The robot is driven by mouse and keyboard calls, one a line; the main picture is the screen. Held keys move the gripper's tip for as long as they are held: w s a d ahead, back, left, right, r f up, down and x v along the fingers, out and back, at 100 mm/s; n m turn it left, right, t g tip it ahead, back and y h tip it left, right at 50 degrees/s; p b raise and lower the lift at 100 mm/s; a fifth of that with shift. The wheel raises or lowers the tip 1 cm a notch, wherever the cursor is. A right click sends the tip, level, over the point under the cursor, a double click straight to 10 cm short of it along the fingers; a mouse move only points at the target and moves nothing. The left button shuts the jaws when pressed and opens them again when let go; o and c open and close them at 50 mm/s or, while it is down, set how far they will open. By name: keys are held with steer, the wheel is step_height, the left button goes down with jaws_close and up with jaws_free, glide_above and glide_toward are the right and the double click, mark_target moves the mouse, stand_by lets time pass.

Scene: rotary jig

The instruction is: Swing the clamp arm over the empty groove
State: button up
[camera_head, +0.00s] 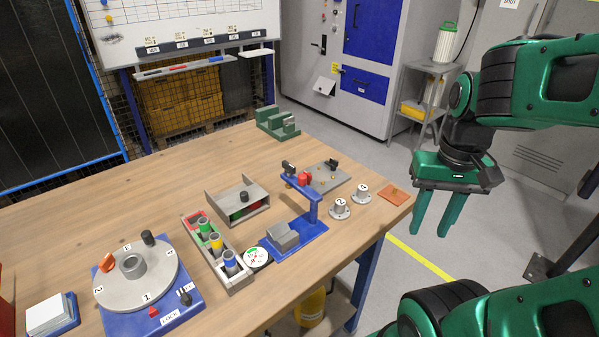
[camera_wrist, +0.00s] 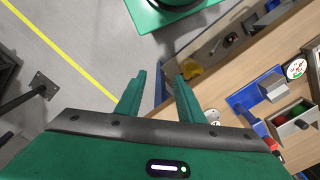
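A blue clamp stand (camera_head: 313,206) stands near the table's right front edge. Its clamp arm (camera_head: 299,183) sits on top of the post and points to the back left, with a red part and a dark tip. A grey block (camera_head: 284,236) lies on the stand's blue base in front, and the arm is not above it. I cannot make out a groove on the block clearly. The blue base also shows in the wrist view (camera_wrist: 243,100). My gripper (camera_head: 430,232) is open and empty, off the table's right edge, well apart from the stand; its fingers also show in the wrist view (camera_wrist: 160,76).
A numbered grey dial (camera_head: 117,285) on a blue base is at the front left. A tray of coloured cylinders (camera_head: 232,272), an open grey box (camera_head: 228,193), a grey plate (camera_head: 330,180), numbered round pieces (camera_head: 340,212) and an orange pad (camera_head: 396,197) surround the stand.

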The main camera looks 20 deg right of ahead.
steer(key=w+a+r+n, duration=0.1)
steer(key=w+r, duration=0.2)
steer(key=w, duration=0.4)
steer(key=n, duration=0.4)
glide_toward(302, 175)
step_height(302, 175, down, 9)
steer(key=shift+a+f, duration=0.1)
steer(key=shift+f, duration=0.05)
steer(key=shift+c, duration=0.4)
